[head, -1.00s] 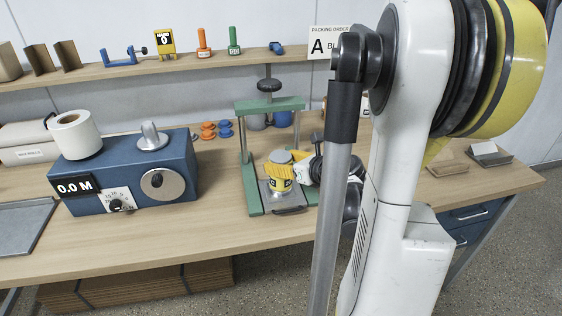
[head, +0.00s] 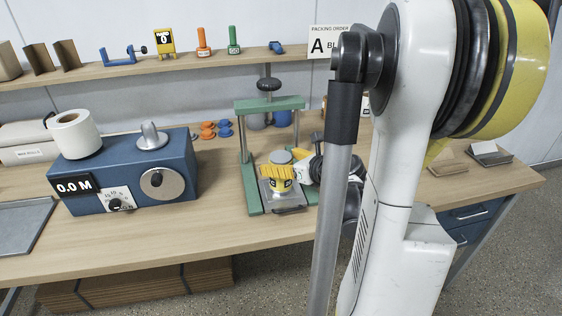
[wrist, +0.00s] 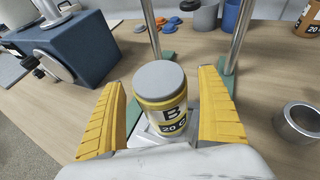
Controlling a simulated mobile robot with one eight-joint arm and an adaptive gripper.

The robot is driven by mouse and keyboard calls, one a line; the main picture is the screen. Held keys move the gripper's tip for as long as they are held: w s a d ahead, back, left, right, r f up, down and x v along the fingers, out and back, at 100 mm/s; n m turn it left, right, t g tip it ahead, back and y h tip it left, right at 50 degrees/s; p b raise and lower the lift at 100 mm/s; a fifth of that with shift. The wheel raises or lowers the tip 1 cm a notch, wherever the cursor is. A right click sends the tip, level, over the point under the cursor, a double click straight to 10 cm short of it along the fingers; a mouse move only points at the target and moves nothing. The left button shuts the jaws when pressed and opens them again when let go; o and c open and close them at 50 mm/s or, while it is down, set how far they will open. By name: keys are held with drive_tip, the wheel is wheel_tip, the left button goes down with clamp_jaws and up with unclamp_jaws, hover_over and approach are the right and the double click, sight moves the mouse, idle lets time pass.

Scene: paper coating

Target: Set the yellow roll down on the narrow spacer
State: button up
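The yellow roll (wrist: 160,105), with a grey top and a dark "B" label, stands upright in the wrist view within the green press. It also shows in the head view (head: 283,185), partly covered by a yellow finger. My gripper (wrist: 162,80) is open, with one ribbed yellow finger on each side of the roll and a visible gap at both sides. Under the roll is a pale metal plate (wrist: 146,138); its contact with the roll is mostly hidden. I cannot clearly pick out the narrow spacer.
The green press (head: 248,170) has uprights behind the roll. A blue metering machine (head: 125,175) with a white roll (head: 75,135) stands left.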

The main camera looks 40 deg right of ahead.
drive_tip(key=v, duration=1.2)
